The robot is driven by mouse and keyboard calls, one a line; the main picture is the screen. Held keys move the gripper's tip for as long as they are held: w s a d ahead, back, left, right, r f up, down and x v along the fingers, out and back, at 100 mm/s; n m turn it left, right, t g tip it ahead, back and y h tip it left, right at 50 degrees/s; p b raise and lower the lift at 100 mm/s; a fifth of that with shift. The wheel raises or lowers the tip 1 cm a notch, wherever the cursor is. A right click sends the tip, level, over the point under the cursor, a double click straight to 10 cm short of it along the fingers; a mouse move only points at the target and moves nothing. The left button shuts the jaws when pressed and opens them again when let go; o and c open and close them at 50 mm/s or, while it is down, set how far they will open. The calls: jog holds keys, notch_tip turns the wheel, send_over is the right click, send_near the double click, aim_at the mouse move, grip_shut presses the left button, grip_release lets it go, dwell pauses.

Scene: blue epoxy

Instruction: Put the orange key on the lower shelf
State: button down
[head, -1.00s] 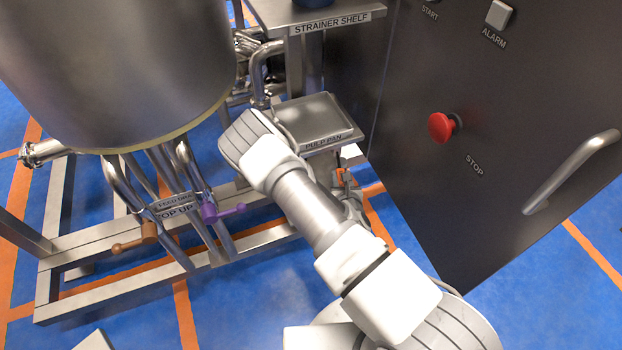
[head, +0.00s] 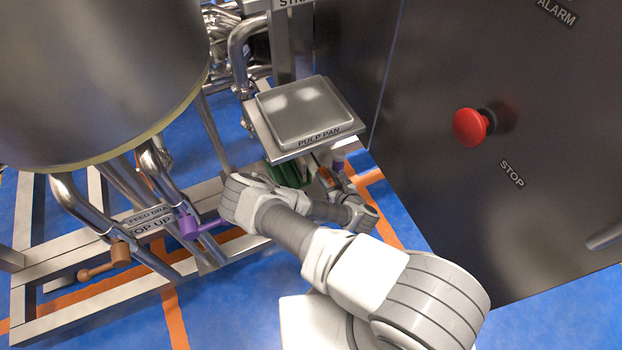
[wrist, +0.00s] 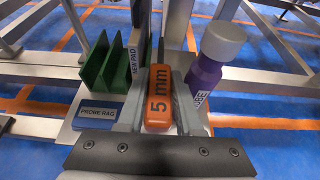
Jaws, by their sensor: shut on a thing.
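The orange key (wrist: 158,98), marked "5 mm", stands out in the middle of the wrist view. My gripper (wrist: 159,118) is shut on it, with a grey finger on each side. A bit of orange also shows by my wrist in the head view (head: 322,174). The lower shelf (wrist: 67,131) is a steel plate below and beyond the key in the wrist view. In the head view the shelf is mostly hidden under the pulp pan's shelf and behind my arm. I cannot tell whether the key touches the lower shelf.
On the lower shelf are a green slotted holder (wrist: 108,68), a blue probe rag (wrist: 98,112) to the left and a purple bottle with grey cap (wrist: 211,62) to the right. The pulp pan (head: 305,110) sits above. A purple valve handle (head: 190,226) is beside my arm.

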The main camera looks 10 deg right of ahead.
notch_tip(320, 180, down, 10)
jog(key=b, duration=0.4)
jog(key=shift+r+b, duration=0.25)
jog(key=shift+b, duration=0.15)
jog(key=shift+f, duration=0.2)
jog(key=c, duration=0.6)
grip_release()
jog(key=shift+r, duration=0.1)
jog(key=shift+s+r, duration=0.1)
jog(key=shift+r, duration=0.15)
jog(key=p+v, duration=0.3)
jog(key=v, duration=0.4)
jog(key=shift+s, duration=0.15)
